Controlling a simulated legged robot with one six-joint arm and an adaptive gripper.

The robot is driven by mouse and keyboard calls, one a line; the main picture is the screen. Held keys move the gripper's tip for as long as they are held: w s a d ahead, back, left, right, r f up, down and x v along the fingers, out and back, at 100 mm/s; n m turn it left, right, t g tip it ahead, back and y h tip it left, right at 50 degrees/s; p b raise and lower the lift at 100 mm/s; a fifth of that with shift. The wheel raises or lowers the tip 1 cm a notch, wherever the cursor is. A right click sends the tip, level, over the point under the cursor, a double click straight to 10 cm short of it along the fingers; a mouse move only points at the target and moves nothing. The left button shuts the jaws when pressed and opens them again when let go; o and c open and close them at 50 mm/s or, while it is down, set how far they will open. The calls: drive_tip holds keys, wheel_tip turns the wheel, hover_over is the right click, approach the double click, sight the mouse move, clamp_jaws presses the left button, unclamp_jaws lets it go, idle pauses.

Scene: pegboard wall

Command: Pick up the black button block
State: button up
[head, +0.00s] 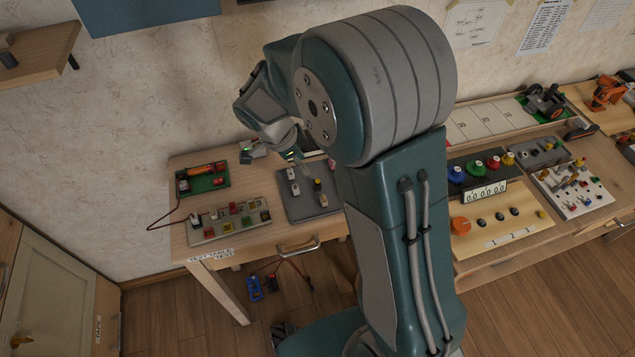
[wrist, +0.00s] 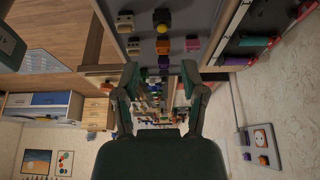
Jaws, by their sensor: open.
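My gripper (head: 270,153) is open and empty, above the back of the test table in the head view. In the wrist view its two fingers (wrist: 160,74) are spread apart with nothing held between them. A dark grey board (head: 299,210) lies on the table below and to the right of the gripper. Small blocks stand on it, including a dark block with a yellow top (head: 317,184), also in the wrist view (wrist: 162,20). I cannot tell for sure which block is the black button block. My arm hides the board's right side in the head view.
A beige panel (head: 210,237) with several coloured button blocks sits left of the grey board. A green tray (head: 207,180) with a red cable lies behind it. A drawer handle (head: 298,247) sticks out in front. Another bench (head: 500,243) stands at the right.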

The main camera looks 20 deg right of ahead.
sight(315, 181)
drive_tip(key=x, duration=0.4)
drive_tip(key=shift+d+f, duration=0.15)
drive_tip(key=shift+f, duration=0.7)
drive_tip(key=x, duration=0.5)
drive_tip(key=shift+w+d+f, duration=0.1)
drive_tip(key=shift+w+d, duration=0.1)
drive_tip(key=shift+d, duration=0.05)
drive_tip(key=shift+a, duration=0.2)
drive_tip(key=shift+c, duration=0.3)
drive_tip(key=c, duration=0.5)
